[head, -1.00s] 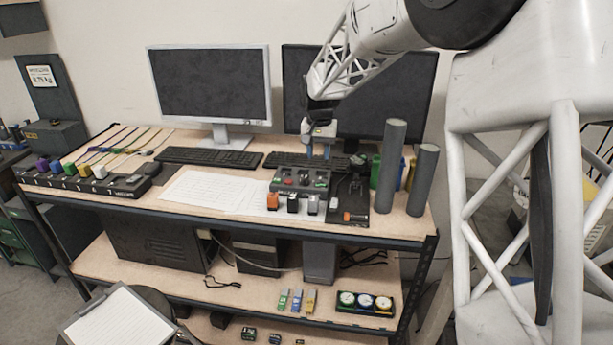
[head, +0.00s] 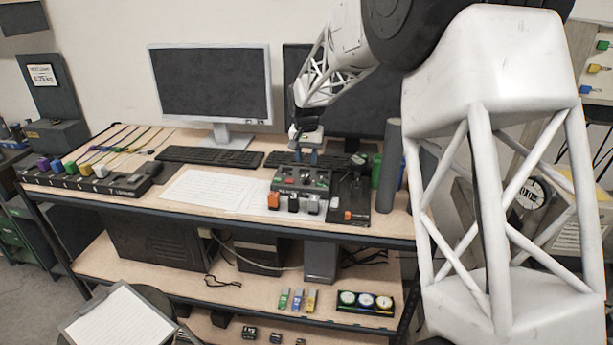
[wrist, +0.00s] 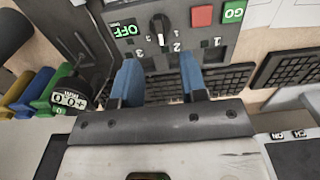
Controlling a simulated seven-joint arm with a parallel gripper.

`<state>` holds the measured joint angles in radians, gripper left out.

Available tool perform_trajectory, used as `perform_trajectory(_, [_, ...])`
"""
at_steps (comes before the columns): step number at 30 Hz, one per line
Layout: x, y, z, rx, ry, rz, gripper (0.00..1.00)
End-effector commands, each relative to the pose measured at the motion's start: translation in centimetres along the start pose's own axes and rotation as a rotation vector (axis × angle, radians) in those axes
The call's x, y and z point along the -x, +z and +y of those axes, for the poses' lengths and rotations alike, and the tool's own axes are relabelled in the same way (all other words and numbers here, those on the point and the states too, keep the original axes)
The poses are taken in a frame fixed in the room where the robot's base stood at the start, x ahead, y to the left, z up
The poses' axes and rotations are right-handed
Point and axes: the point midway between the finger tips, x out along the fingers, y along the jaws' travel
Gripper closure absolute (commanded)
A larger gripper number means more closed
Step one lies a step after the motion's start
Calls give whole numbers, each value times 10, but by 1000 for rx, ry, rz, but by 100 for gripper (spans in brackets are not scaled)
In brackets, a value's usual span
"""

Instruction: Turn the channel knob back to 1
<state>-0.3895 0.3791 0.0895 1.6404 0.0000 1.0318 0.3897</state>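The channel knob (wrist: 160,28) is a small black dial with a pale pointer mark on a grey control panel (wrist: 210,48) in the wrist view. Printed digits stand around it, upside down or tilted here; I cannot tell surely which one the pointer meets. My gripper (wrist: 161,74) is open, its two blue fingers spread and empty, with the knob beyond the gap between them, apart from the fingers. In the head view my gripper (head: 305,158) is over the back part of the control box (head: 284,187); the knob is too small to make out there.
An OFF label (wrist: 127,30), a red button (wrist: 202,16) and a green GO button (wrist: 233,11) share the panel.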

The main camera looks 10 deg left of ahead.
Motion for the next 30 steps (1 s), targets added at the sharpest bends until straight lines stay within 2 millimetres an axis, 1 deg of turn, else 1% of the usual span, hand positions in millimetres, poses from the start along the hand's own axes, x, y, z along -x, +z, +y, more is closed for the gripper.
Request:
perform_trajectory(5, [-17, 1, 0, 0, 1, -3, 61])
perform_trajectory(12, [-47, 0, 0, 0, 1, -2, 61])
perform_trajectory(18, [-64, 0, 0, 0, 1, -1, 61])
perform_trajectory(23, [-70, 0, 0, 0, 0, 0, 61])
perform_trajectory(30, [-71, 0, 0, 0, 0, 0, 61])
